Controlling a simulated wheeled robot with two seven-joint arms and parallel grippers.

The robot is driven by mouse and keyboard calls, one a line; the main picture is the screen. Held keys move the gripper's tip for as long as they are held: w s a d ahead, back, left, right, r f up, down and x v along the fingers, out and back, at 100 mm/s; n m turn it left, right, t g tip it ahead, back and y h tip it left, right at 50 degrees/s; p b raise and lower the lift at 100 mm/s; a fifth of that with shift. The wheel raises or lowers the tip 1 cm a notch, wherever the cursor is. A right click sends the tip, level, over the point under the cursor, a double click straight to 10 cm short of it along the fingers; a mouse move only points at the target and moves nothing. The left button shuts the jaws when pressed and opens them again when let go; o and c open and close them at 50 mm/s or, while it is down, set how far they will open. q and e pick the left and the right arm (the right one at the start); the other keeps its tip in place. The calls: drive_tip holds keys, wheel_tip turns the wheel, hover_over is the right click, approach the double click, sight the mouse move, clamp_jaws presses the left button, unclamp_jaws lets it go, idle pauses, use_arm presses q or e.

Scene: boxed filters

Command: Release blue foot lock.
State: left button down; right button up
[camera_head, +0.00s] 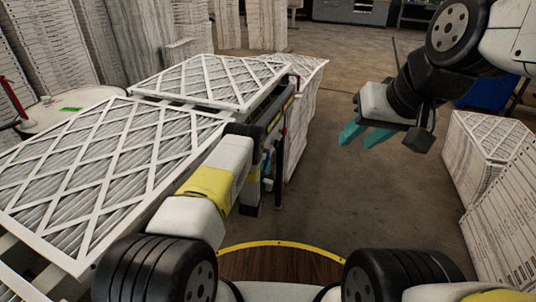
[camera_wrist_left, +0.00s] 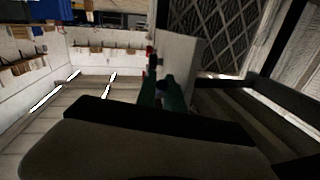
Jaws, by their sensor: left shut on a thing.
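My left gripper (camera_head: 267,163) is at the near right end of the filter-laden stand, low beside its dark frame. Its teal fingers are small and partly hidden by my left arm. They appear shut on a dark upright bar (camera_head: 280,175) with a red part near its top. In the left wrist view the green-looking fingers (camera_wrist_left: 172,95) are close against a dark, red-tipped piece; the picture is dim. I cannot make out a blue foot lock clearly. My right gripper (camera_head: 366,134) hangs in free air at the right, its two teal fingers apart and empty.
Large white-framed filters (camera_head: 110,160) lie flat at the left, with another filter (camera_head: 215,80) behind. Stacked filter boxes (camera_head: 490,140) stand at the right. Bare floor (camera_head: 335,190) lies between. More stacks (camera_head: 45,45) fill the back left.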

use_arm(q)
drive_tip(key=shift+r, duration=0.15)
idle(0.5)
drive_tip(key=shift+s+a+r+g, duration=0.15)
drive_tip(key=shift+r+g, duration=0.3)
drive_tip(key=shift+g, duration=0.25)
drive_tip(key=shift+s+r+m+g+y, duration=0.2)
drive_tip(key=shift+r+g, duration=0.1)
drive_tip(key=shift+g, duration=0.4)
drive_tip(key=shift+s+r+m+g+y, duration=0.1)
drive_tip(key=shift+s+r+g+y, duration=0.15)
drive_tip(key=shift+g, duration=0.45)
drive_tip(key=shift+w, duration=0.1)
drive_tip(key=c, duration=1.7)
unclamp_jaws()
drive_tip(key=s, duration=0.5)
drive_tip(key=s+a, duration=0.1)
drive_tip(key=s, duration=0.3)
drive_tip(key=s+a+r, duration=0.1)
drive_tip(key=s, duration=0.4)
drive_tip(key=shift+s+a, duration=0.1)
drive_tip(key=shift+s, duration=0.25)
